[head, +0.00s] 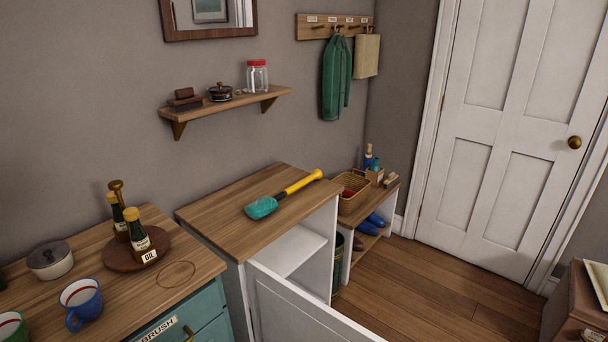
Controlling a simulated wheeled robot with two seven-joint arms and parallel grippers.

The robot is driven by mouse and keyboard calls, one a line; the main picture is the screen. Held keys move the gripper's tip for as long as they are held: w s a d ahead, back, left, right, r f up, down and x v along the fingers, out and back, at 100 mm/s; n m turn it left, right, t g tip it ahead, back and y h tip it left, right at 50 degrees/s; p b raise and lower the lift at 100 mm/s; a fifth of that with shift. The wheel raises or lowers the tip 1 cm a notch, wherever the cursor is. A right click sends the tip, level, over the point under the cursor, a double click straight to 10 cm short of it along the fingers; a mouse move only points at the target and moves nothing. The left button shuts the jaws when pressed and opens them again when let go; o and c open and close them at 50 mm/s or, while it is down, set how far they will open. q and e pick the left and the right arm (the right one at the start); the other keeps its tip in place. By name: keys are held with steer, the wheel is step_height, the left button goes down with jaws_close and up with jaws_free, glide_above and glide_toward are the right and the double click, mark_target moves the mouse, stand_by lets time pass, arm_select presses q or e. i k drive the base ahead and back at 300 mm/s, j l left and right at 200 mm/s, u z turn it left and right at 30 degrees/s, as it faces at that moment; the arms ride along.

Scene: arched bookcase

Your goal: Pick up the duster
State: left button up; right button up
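The duster (283,194) lies on the wooden top of the middle cabinet (221,213). It has a teal head at the lower left and a yellow handle that points to the upper right, with the handle's end near the top's right edge. Nothing covers it. Neither of my grippers shows in the head view.
The white cabinet door (305,307) stands open at the front. A low shelf with a basket (351,192) stands right. A wall shelf (222,105) hangs above.

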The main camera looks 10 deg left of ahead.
mark_target(317, 174)
steer(key=i+l+u, duration=0.25)
steer(key=l, duration=0.4)
steer(key=i+l+u, duration=0.25)
steer(key=i+l, duration=0.15)
steer(key=l, duration=0.3)
steer(key=i+l+u, duration=0.15)
steer(key=l, duration=0.2)
steer(key=i+l+u, duration=0.1)
steer(key=l, duration=0.25)
steer(key=i+l+u, duration=0.15)
steer(key=l, duration=0.2)
steer(key=i+l+u, duration=0.1)
steer(key=l, duration=0.25)
steer(key=i+l+u, duration=0.15)
steer(key=l, duration=0.25)
steer(key=i+j, duration=0.05)
